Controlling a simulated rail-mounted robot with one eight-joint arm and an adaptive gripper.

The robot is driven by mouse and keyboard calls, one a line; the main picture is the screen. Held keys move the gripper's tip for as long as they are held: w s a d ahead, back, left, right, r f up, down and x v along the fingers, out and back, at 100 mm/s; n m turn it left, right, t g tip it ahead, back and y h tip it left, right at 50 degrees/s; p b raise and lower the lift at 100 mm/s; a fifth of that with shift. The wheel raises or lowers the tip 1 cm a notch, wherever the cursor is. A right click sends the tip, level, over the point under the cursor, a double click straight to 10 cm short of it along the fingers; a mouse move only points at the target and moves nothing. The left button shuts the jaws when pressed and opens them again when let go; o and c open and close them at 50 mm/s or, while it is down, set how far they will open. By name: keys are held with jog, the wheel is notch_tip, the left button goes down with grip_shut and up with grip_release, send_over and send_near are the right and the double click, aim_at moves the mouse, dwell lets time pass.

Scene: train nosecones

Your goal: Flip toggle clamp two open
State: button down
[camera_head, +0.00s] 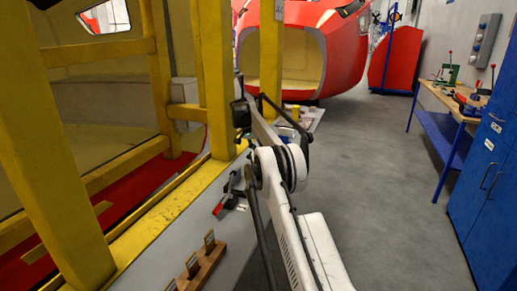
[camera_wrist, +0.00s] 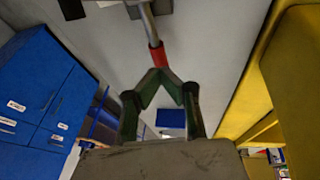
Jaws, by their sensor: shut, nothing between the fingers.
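In the wrist view, a toggle clamp lever with a metal rod and a red grip (camera_wrist: 156,55) reaches down from the top edge. The dark clamp body above it is partly cut off. My gripper (camera_wrist: 160,72) has its two dark green fingers angled together, tips meeting just at the end of the red grip. Nothing shows between the fingers, and I cannot tell if they touch the grip. In the head view, a small red-handled part (camera_head: 220,207) lies by the yellow frame. Which clamp is number two cannot be read. My gripper's fingertips are not clear there.
A yellow frame (camera_head: 63,165) stands along the left. A wooden block rack (camera_head: 203,265) is at the front. Blue cabinets (camera_head: 485,185) and a workbench (camera_head: 462,108) stand at right. A red nosecone (camera_head: 338,45) is at the back. The grey floor (camera_head: 380,170) is clear.

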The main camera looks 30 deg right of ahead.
jog(key=shift+x, duration=0.8)
jog(key=shift+w+f, duration=0.1)
jog(key=shift+w, duration=0.05)
notch_tip(320, 180, up, 14)
jog(key=w+a+p, duration=0.1)
jog(key=w+p, duration=0.1)
jog(key=p, duration=1)
jog(key=shift+a, duration=0.2)
jog(key=shift+w, duration=0.1)
